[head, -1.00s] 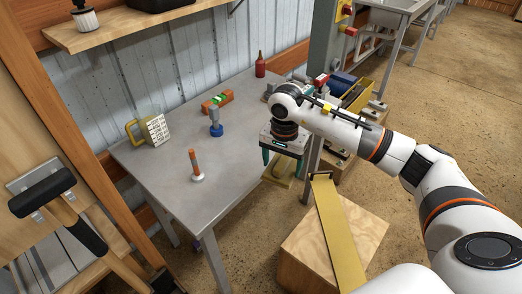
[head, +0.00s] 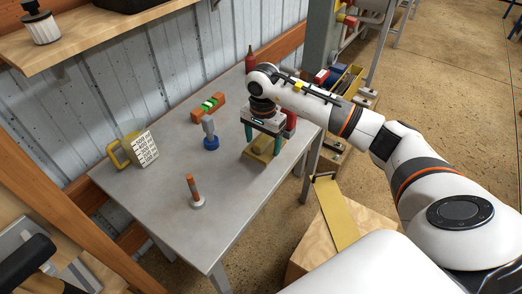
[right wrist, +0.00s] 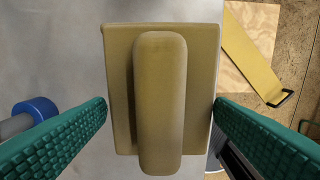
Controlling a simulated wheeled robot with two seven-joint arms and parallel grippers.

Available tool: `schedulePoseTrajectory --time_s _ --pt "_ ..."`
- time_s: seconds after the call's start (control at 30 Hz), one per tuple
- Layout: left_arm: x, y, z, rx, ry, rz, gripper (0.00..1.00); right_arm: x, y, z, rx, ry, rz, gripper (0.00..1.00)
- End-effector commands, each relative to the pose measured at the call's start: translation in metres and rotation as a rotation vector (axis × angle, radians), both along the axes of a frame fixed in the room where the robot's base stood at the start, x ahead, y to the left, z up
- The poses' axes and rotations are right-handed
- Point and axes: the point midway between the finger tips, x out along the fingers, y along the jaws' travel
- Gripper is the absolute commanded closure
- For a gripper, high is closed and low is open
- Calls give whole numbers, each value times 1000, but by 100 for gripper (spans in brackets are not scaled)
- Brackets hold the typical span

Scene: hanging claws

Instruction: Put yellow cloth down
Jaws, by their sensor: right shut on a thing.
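The yellow thing in my right gripper (head: 263,142) is a tan-yellow flat block with a rounded bar-like handle (head: 257,155), not visibly a soft cloth. In the right wrist view the yellow block (right wrist: 122,60) lies between the two green fingers, which meet its side edges. In the head view it is over the right part of the grey table (head: 232,178); I cannot tell whether it touches the top. My left gripper is not in view.
A blue-based grey tool (head: 210,142), an orange-and-green level (head: 208,106), an orange-handled piece (head: 194,190) and a yellow mug-like thing (head: 118,155) stand on the table. A red bottle (head: 250,60) is at the back. A wooden box (head: 320,232) with a yellow strip (head: 337,215) stands right.

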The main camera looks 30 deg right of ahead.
Motion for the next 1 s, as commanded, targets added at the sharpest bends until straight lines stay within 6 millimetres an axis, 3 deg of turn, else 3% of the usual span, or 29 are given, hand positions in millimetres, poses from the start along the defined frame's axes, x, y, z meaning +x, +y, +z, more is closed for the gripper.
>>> schedulePoseTrajectory --time_s 0.17,0.43,0.77,0.8,0.9,1.0 --pt "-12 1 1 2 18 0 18 0 1 -15 1 0 1 42" --pt "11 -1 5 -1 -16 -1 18 0 1 -48 2 1 1 42" --pt "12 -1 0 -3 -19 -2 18 1 0 -52 1 -2 1 42" --pt "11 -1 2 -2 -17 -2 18 1 0 -51 1 -2 1 19" --pt "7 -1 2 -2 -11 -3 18 0 0 -51 1 -2 1 2" --pt "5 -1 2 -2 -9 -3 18 0 0 -51 1 -2 1 2"
